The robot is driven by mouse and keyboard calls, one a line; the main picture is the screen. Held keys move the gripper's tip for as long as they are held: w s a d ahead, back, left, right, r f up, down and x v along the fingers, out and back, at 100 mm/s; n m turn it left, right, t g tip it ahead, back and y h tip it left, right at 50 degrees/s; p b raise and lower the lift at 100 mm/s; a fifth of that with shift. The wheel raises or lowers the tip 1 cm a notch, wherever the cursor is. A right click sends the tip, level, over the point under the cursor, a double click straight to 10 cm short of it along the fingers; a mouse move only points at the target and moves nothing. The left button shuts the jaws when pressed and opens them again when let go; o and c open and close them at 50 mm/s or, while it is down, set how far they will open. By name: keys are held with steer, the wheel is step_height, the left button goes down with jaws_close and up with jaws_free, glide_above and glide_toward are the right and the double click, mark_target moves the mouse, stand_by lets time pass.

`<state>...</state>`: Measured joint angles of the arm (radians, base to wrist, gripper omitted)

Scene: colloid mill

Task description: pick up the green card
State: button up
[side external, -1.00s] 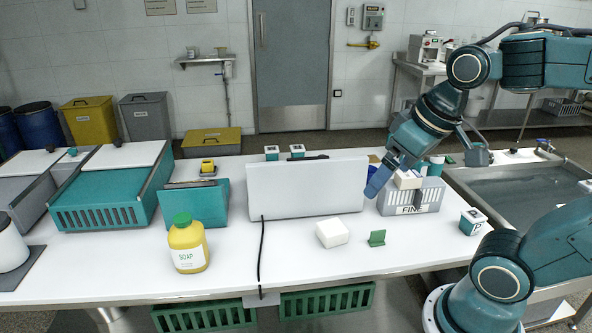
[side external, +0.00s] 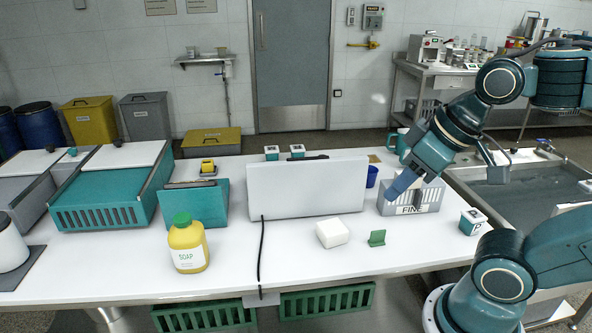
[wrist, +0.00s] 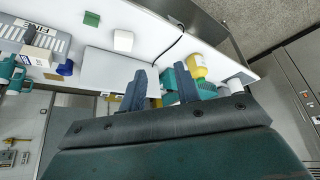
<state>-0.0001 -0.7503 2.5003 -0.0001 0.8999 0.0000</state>
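The green card (side external: 377,238) is a small flat piece standing on the white table, just right of a white block (side external: 332,233). It also shows in the wrist view as a green patch (wrist: 91,19) near the top, left of the white block (wrist: 123,41). My gripper (side external: 398,188) is up and behind the card, in front of or over the grey FINE rack (side external: 425,197), apart from the card. In the wrist view its two blue fingers stand apart with nothing held between them.
A large pale upright panel (side external: 300,190) stands left of my gripper, with a black cable in front. A blue cup (side external: 372,177) is beside the rack. A marked cube (side external: 472,221) stands at the right edge, near the sink (side external: 520,195). The table around the card's front is clear.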

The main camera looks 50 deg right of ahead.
steer(key=w+d+f+m+g+h, duration=0.1)
steer(key=w+d+f+m+g, duration=0.3)
steer(key=w+d+m, duration=0.7)
steer(key=s+d+f+m+g+y, duration=0.1)
steer(key=s+d+f+m, duration=0.1)
steer(key=d+f+m, duration=0.8)
step_height(320, 180, down, 2)
steer(key=m, duration=0.5)
steer(key=shift+d+f+m+g, duration=0.2)
steer(key=shift+f+m+g, duration=0.05)
steer(key=shift+m+g, duration=0.05)
steer(key=shift+f, duration=0.1)
glide_above(378, 237)
steer(key=shift+w+d+f, duration=0.1)
steer(key=shift+f, duration=2)
steer(key=shift+d+f, duration=0.1)
steer(key=shift+f, duration=2)
steer(key=shift+f, duration=0.1)
